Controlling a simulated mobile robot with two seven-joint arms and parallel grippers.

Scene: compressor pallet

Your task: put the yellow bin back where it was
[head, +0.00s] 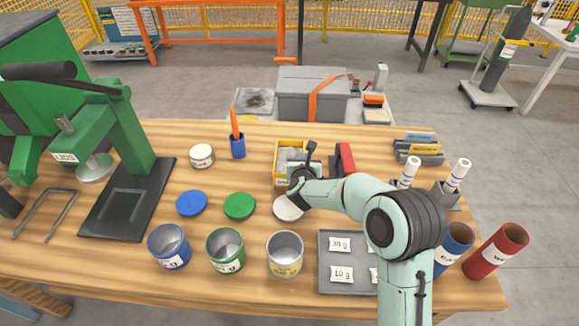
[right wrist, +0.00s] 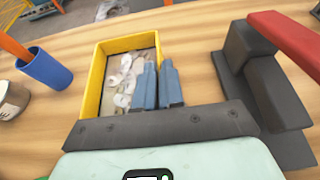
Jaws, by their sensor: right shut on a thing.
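The yellow bin (head: 276,165) stands near the back middle of the wooden table, with pale small pieces inside. It also shows in the right wrist view (right wrist: 91,82), its contents in plain sight. My right gripper (head: 309,153) is at the bin's right side, reaching in from the front. In the right wrist view its two blue-grey fingers (right wrist: 159,84) are closed on the bin's right wall. The bin looks upright and level; whether it touches the table I cannot tell. My left gripper is not in view.
A dark stand with a red top (head: 346,158) is close to the right of the gripper. A blue cup with an orange stick (head: 238,146) stands to the left. A white lid (head: 287,208), a green lid (head: 239,206) and open cans (head: 284,255) are in front.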

